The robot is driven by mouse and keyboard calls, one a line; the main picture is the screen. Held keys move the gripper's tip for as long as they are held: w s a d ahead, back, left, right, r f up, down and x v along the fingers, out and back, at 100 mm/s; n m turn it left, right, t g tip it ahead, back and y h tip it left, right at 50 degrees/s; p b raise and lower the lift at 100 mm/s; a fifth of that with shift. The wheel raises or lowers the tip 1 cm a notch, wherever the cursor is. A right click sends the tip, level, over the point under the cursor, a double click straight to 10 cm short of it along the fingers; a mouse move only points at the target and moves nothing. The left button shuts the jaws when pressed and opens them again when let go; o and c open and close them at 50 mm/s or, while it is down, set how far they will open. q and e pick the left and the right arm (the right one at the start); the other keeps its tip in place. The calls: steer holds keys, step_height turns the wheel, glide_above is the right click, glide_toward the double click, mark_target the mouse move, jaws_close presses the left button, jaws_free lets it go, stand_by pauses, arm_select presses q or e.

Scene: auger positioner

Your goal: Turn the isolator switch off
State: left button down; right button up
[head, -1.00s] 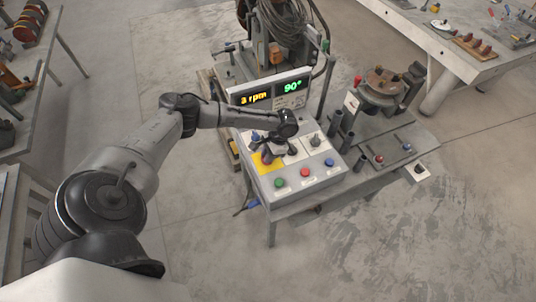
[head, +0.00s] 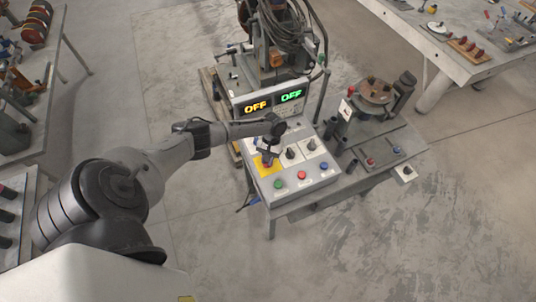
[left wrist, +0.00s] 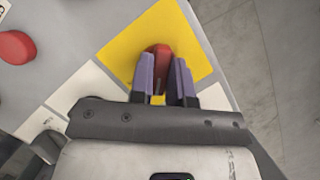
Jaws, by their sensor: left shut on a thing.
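The isolator switch is a red knob (left wrist: 160,51) on a yellow plate (left wrist: 119,52). The yellow plate also shows in the head view (head: 276,169), at the left of the sloped control panel (head: 311,187). My left gripper (head: 267,160) reaches down over it. In the left wrist view its two purple fingers (left wrist: 166,82) stand on either side of the red knob and are shut on it, hiding part of it. The two displays above the panel, the yellow one (head: 257,105) and the green one (head: 291,95), both read OFF. My right gripper is not in view.
Beside the switch are two black selector knobs (head: 290,153) (head: 311,144). A round positioner table (head: 373,91) stands at the right. Open floor lies in front.

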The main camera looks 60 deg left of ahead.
arm_select(q)
steer(key=n+p, duration=0.2)
steer(key=n+t+h+p, duration=0.1)
steer(key=n, duration=0.1)
steer(key=shift+s+r+n+p, duration=0.15)
steer(key=shift+n+p, duration=0.15)
steer(key=shift+p, duration=0.05)
steer(key=shift+a+n+t+p, duration=0.1)
steer(key=shift+n+t+p, duration=1.2)
steer(key=shift+n, duration=0.8)
steer(key=shift+f, duration=0.2)
steer(key=c, duration=1.1)
jaws_free()
steer(key=shift+c, duration=0.2)
steer(key=shift+o, duration=0.3)
steer(key=p+v, duration=0.2)
steer(key=v, duration=1.1)
steer(key=shift+w+a+r+h+p, duration=0.2)
steer(key=shift+a+r+h+p, duration=0.1)
steer(key=shift+a+p, duration=0.1)
